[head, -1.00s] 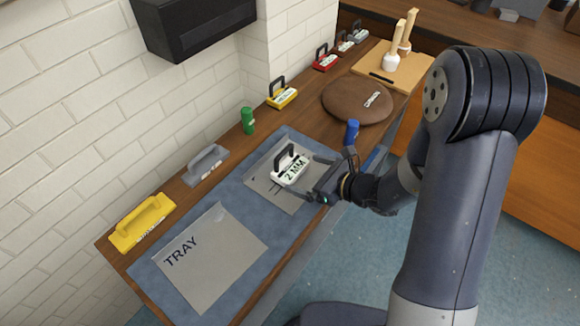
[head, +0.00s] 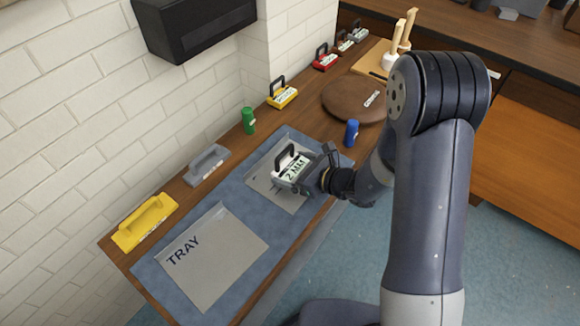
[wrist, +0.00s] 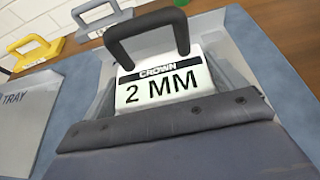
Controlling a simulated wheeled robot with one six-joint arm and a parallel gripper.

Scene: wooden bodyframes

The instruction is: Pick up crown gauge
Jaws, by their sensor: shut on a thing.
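The crown gauge (head: 292,167) is a white block with a black loop handle and the label "2 MM". It stands over the grey sheet (head: 291,204) on the blue mat. In the wrist view the gauge (wrist: 160,87) fills the middle, its "CROWN 2 MM" face toward the camera and its handle up. My gripper (head: 297,180) is shut on it from the near right side. The fingers show at both sides of the block in the wrist view. I cannot tell whether the gauge still touches the sheet.
A tray sheet (head: 212,265) lies on the mat at the front left. A blue cylinder (head: 351,133) stands right of the gauge and a green one (head: 248,121) behind. A grey float (head: 206,166) and a yellow float (head: 145,222) line the wall side. A round brown board (head: 352,101) lies farther back.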

